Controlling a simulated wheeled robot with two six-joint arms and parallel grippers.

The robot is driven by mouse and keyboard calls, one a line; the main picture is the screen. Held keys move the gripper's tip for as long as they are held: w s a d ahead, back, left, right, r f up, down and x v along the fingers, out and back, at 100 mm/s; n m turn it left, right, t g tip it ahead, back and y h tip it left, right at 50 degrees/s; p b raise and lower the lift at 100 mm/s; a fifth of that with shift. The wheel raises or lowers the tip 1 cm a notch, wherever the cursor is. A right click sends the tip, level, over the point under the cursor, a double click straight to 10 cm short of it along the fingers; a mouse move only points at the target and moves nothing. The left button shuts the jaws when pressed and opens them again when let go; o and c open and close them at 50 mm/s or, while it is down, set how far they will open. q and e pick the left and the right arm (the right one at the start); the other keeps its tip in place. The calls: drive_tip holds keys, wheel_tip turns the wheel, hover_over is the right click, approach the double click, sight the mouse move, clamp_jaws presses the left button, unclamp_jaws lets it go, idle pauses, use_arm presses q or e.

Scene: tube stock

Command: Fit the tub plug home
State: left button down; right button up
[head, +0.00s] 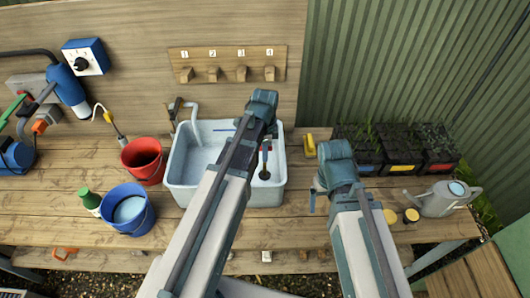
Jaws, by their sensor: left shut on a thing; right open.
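The white tub (189,170) is set into the wooden bench and holds pale, bluish water or a pale floor. My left arm reaches across it, and my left gripper (265,150) points down inside its right half. The gripper is shut on the tub plug (264,175), a small dark round piece at its tip. I cannot tell whether the plug touches the tub floor, and the drain hole is not clearly visible. My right gripper (314,195) is open and empty, right of the tub above the bench.
A red bucket (143,161) and a blue bucket (127,209) stand left of the tub. The tap (194,113) is at its back left. Black crates (400,148) and a watering can (440,199) stand at the right. A yellow object (309,145) lies beside the tub.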

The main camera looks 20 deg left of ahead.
sight(265, 174)
use_arm(q)
drive_tip(key=shift+f+b, duration=0.45)
drive_tip(key=shift+f, duration=0.45)
use_arm(e)
drive_tip(key=shift+f, duration=0.9)
use_arm(q)
drive_tip(key=shift+f, duration=0.15)
use_arm(e)
drive_tip(key=shift+f, duration=0.2)
use_arm(q)
drive_tip(key=shift+f+b, duration=2.45)
drive_tip(key=shift+b, duration=0.15)
use_arm(e)
drive_tip(key=shift+f, duration=2.45)
use_arm(q)
drive_tip(key=shift+f+b, duration=1.15)
use_arm(e)
drive_tip(key=shift+f, duration=1.15)
use_arm(q)
drive_tip(key=c, duration=0.8)
unclamp_jaws()
drive_tip(key=shift+o, duration=0.2)
drive_tip(key=shift+r, duration=0.1)
use_arm(e)
drive_tip(key=shift+r, duration=0.15)
use_arm(q)
wheel_tip(265, 174, up, 14)
drive_tip(key=p, duration=1.4)
use_arm(e)
wheel_tip(265, 174, up, 14)
